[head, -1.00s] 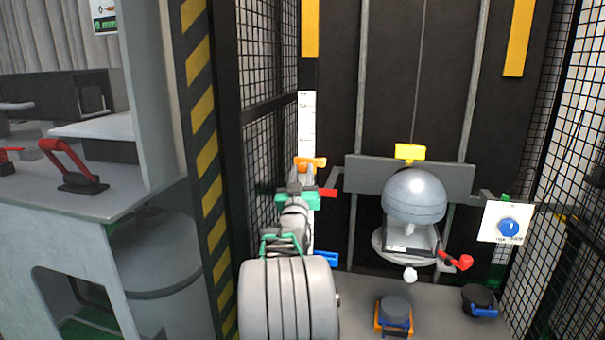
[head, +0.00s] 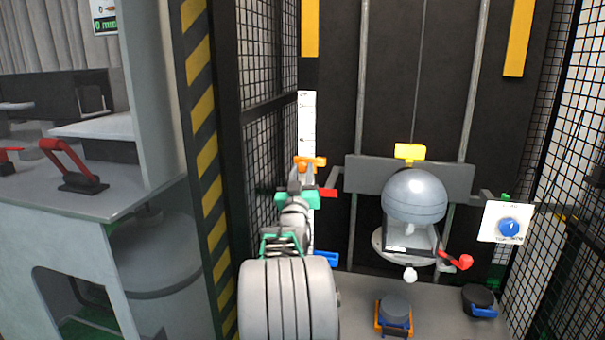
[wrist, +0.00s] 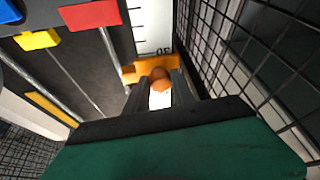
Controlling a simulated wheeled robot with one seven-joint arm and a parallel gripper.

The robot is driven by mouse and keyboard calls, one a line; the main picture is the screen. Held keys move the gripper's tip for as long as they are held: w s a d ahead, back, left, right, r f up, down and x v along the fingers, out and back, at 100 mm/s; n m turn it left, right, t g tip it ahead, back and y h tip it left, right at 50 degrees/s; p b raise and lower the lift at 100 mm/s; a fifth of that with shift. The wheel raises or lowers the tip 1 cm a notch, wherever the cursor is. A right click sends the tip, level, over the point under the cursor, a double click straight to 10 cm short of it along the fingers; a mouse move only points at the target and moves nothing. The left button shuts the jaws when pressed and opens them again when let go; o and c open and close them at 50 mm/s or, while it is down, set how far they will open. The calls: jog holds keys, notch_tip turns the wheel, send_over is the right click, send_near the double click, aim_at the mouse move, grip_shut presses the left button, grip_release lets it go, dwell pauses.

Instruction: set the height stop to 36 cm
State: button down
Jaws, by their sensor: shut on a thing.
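The orange height stop (head: 316,161) sits on the white scale strip (head: 307,115) on the left side of the tower. In the wrist view the orange stop (wrist: 130,73) has a round knob (wrist: 160,79), and my gripper (wrist: 160,92) is shut on it. The scale (wrist: 152,30) shows a "30" mark close beside the stop; the other numbers are not readable. In the head view my gripper (head: 302,172) reaches the stop from the front, and my arm hides the strip's lower part. A red pointer (head: 328,193) stands just below the stop.
A grey dome headform (head: 413,196) sits on the carriage, with a yellow block (head: 410,152) above it. A red lever (head: 457,261) and a blue dial panel (head: 508,227) are at the right. A mesh cage wall (head: 268,130) stands close on the left.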

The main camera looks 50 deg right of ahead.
notch_tip(320, 180, up, 6)
jog(key=c, duration=1.1)
grip_release()
jog(key=shift+o, duration=0.2)
jog(key=shift+f, duration=0.1)
jog(key=v, duration=0.7)
jog(key=shift+s+a+b, duration=0.2)
jog(key=shift+a+b, duration=0.1)
jog(key=shift+b, duration=0.05)
jog(key=shift+f, duration=0.15)
